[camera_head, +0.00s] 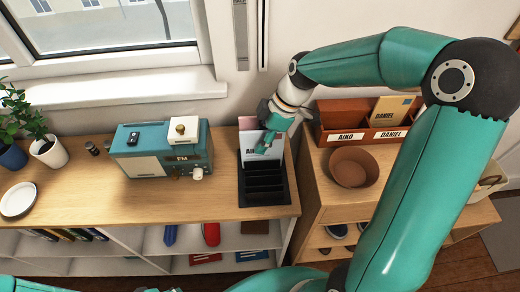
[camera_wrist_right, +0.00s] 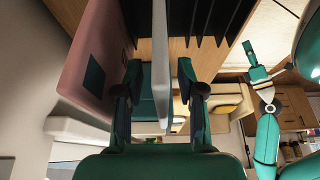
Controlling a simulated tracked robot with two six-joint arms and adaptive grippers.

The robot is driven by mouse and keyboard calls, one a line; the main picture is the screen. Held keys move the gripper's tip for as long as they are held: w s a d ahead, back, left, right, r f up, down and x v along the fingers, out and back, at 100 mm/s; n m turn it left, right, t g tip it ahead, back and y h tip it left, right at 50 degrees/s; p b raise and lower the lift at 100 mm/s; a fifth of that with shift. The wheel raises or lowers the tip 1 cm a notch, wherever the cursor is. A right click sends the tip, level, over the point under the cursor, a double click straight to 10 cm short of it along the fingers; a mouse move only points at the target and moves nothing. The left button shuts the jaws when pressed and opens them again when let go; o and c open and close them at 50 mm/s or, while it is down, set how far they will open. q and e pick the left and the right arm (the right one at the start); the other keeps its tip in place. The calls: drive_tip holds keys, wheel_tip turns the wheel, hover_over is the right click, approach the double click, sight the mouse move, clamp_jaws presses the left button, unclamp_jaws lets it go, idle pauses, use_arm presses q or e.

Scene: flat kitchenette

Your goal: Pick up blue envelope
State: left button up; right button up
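A pale blue-white envelope (camera_head: 252,147) with dark lettering stands upright in the black letter rack (camera_head: 264,198), near its back. A pink envelope (camera_head: 247,123) stands behind it and also shows in the wrist view (camera_wrist_right: 88,75). My right gripper (camera_head: 268,141) is at the pale envelope's upper right edge. In the wrist view its two fingers (camera_wrist_right: 160,78) are apart, with the envelope (camera_wrist_right: 160,40) edge-on between them and gaps beside it; I cannot see a grip. What looks like my left gripper (camera_wrist_right: 256,64) is in the wrist view, small and away from the rack; its opening is unclear.
A teal radio (camera_head: 160,150) stands left of the rack on the wooden counter. Right of it, a lower cabinet holds a brown bowl (camera_head: 353,167) and a reddish organizer (camera_head: 340,131) marked AIKO and DANIEL, with a tan envelope (camera_head: 389,109). Counter between radio and rack is clear.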

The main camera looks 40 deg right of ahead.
drive_tip(key=shift+f+b, duration=0.25)
drive_tip(key=shift+b, duration=0.15)
idle(0.5)
clamp_jaws()
